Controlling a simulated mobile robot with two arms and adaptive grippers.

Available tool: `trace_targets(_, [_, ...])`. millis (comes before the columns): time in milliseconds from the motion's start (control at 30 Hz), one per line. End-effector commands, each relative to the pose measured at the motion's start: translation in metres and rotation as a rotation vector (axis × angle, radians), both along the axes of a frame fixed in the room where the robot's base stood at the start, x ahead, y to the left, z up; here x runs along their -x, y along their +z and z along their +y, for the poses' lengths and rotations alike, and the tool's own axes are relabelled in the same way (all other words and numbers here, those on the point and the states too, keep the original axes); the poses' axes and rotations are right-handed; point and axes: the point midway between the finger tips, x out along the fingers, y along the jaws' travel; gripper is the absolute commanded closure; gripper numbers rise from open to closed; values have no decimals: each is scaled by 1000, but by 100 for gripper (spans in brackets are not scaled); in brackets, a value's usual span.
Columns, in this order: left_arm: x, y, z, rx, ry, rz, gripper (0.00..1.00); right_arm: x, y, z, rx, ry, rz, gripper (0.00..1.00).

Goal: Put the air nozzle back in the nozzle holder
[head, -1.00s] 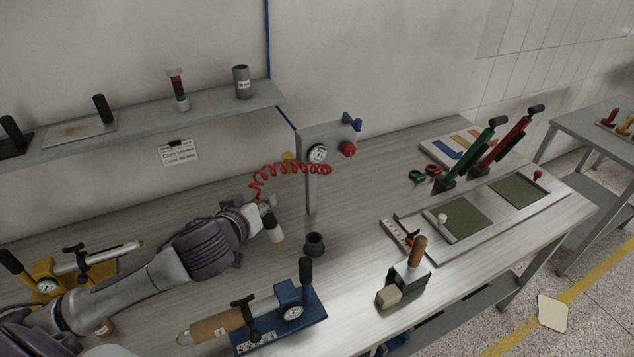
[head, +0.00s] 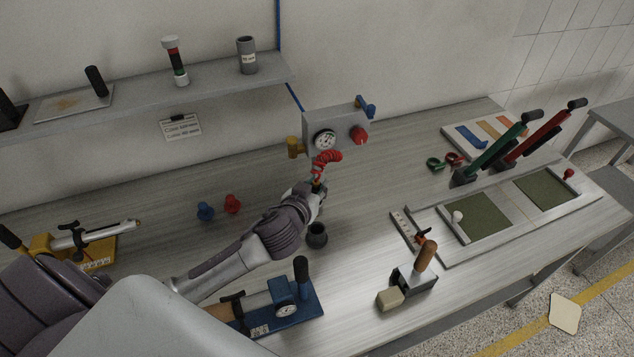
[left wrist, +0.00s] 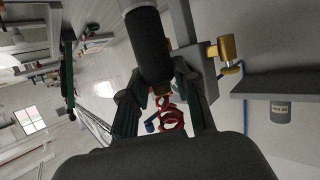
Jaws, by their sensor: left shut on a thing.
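My left gripper (head: 318,188) is shut on the air nozzle, above the table near the regulator post. In the left wrist view the air nozzle (left wrist: 150,48) is a black cylinder between the dark fingers of the gripper (left wrist: 158,82). A red coiled hose (head: 327,160) runs from it toward the regulator box. The nozzle itself is mostly hidden by the gripper in the head view. A dark round cup, seemingly the nozzle holder (head: 316,236), stands on the table just below the gripper, apart from the nozzle as far as I can tell. My right gripper is not in view.
The regulator box (head: 335,128) with gauge and red knob stands just behind the gripper. A blue lever tool (head: 288,300) lies in front of the cup, and a stamp-like tool (head: 410,278) to its right.

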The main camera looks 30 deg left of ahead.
Motion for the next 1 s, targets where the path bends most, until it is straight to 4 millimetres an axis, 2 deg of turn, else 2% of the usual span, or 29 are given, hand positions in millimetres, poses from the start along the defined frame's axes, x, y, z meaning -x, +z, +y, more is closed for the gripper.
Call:
trace_targets(100, [0, 1, 0, 1, 0, -1, 100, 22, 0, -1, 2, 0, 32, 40])
trace_targets(200, [1, 2, 0, 1, 3, 0, 100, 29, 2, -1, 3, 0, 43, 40])
trace_targets(333, [1, -6, 0, -1, 2, -1, 100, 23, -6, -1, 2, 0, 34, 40])
trace_targets(567, [1, -27, 0, 0, 1, 0, 100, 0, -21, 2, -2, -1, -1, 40])
trace_targets(800, [1, -49, 0, 0, 2, 0, 100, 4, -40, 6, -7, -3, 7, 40])
trace_targets(1000, [1, -57, 0, -2, 2, -1, 100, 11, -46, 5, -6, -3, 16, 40])
